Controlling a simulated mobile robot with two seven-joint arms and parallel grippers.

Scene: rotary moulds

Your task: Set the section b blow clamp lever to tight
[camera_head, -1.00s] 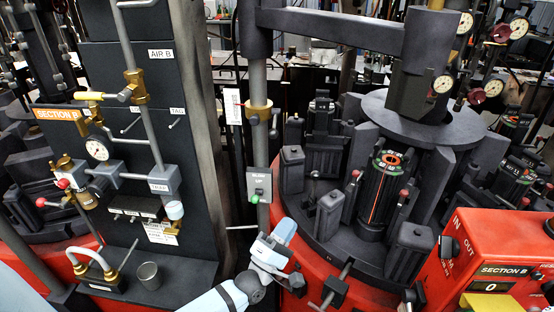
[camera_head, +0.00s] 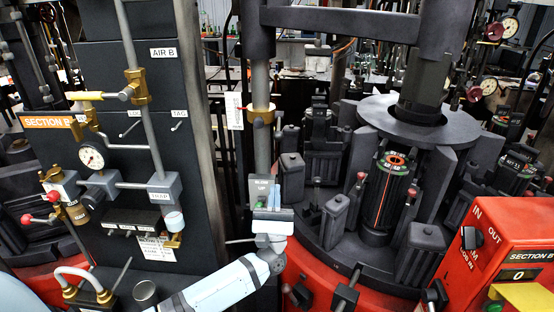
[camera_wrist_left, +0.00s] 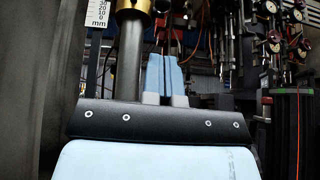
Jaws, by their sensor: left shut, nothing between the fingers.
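A vertical grey pipe (camera_head: 261,75) stands between the dark section B panel and the mould machine. A brass clamp collar (camera_head: 258,115) sits on it, with a small dark lever-like part (camera_head: 277,126) at its right; its setting is too small to tell. The wrist view shows the collar (camera_wrist_left: 134,7) at the upper left. Below it on the pipe is a small grey labelled box (camera_head: 261,184). My left gripper (camera_head: 273,196) points up in front of this box, below the collar, and hides its lower part. Its pale-blue fingers (camera_wrist_left: 164,76) are together and empty. My right gripper is out of view.
The section B panel (camera_head: 110,90) with valves, gauge and yellow-handled lever (camera_head: 86,96) stands left. A white scale (camera_head: 234,110) hangs beside the pipe. Dark moulds (camera_head: 335,220) crowd the right. The red control box (camera_head: 500,245) stands at lower right.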

